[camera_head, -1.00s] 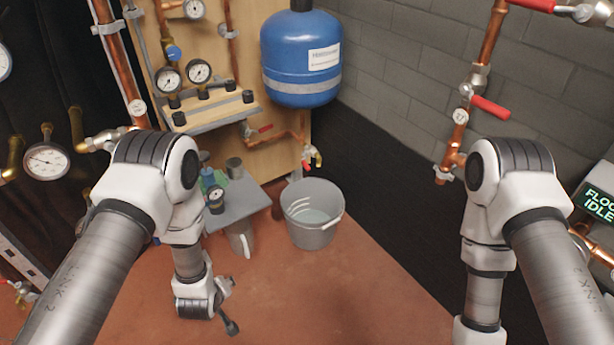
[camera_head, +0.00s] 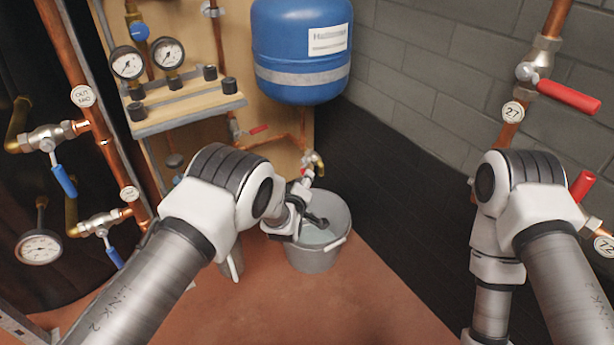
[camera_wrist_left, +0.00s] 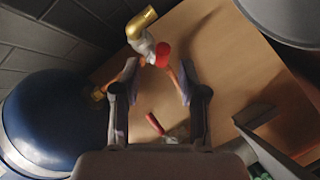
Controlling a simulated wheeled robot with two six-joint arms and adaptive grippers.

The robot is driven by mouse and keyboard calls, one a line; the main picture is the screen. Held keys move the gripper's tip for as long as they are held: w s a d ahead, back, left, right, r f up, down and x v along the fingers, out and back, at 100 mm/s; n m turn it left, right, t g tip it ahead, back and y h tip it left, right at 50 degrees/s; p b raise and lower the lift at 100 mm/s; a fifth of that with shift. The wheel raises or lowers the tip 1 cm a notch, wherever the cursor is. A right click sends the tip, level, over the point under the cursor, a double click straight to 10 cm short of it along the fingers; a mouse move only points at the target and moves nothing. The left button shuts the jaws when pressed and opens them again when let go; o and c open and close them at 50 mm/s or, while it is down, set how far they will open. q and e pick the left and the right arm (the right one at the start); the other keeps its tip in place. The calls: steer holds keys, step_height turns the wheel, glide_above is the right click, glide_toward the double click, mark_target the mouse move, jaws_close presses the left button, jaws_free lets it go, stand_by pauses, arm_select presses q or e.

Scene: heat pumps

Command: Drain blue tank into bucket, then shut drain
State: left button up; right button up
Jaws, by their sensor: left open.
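The blue tank (camera_head: 300,45) hangs against the wooden panel at the top centre. It also shows at the left of the left wrist view (camera_wrist_left: 45,120). Below it, the brass drain valve (camera_head: 316,160) with a red handle (camera_head: 307,172) sits above the grey bucket (camera_head: 318,262). Something pale, like water, shows inside the bucket. My left gripper (camera_head: 312,204) is open and empty, just below the valve and over the bucket's back rim. In the left wrist view, the red handle (camera_wrist_left: 162,54) lies just beyond the gap between its fingertips (camera_wrist_left: 158,78). My right gripper is out of view.
Another red-handled valve (camera_head: 258,129) sits on the panel pipework, left of the drain. A gauge shelf (camera_head: 185,112) is above my left arm. Blue-handled valves (camera_head: 63,180) stand at left, a red-handled valve (camera_head: 568,95) at right. The floor in front of the bucket is clear.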

arm_select(q)
steer(key=b+x, duration=0.1)
steer(key=x, duration=0.1)
steer(key=b+x, duration=0.1)
steer(key=x, duration=0.1)
steer(key=shift+w+f, duration=0.25)
steer(key=shift+f, duration=0.2)
steer(key=shift+w, duration=0.2)
steer(key=shift+r, duration=0.15)
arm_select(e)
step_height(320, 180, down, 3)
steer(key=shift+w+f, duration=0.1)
arm_select(q)
jaws_close()
steer(key=m+t+b, duration=0.1)
steer(key=b, duration=0.1)
steer(key=f+m+t+b, duration=0.1)
steer(key=t+b, duration=0.1)
steer(key=shift+w+a+f+m, duration=0.2)
steer(key=shift+w+a+m, duration=0.1)
steer(key=shift+w, duration=0.1)
jaws_free()
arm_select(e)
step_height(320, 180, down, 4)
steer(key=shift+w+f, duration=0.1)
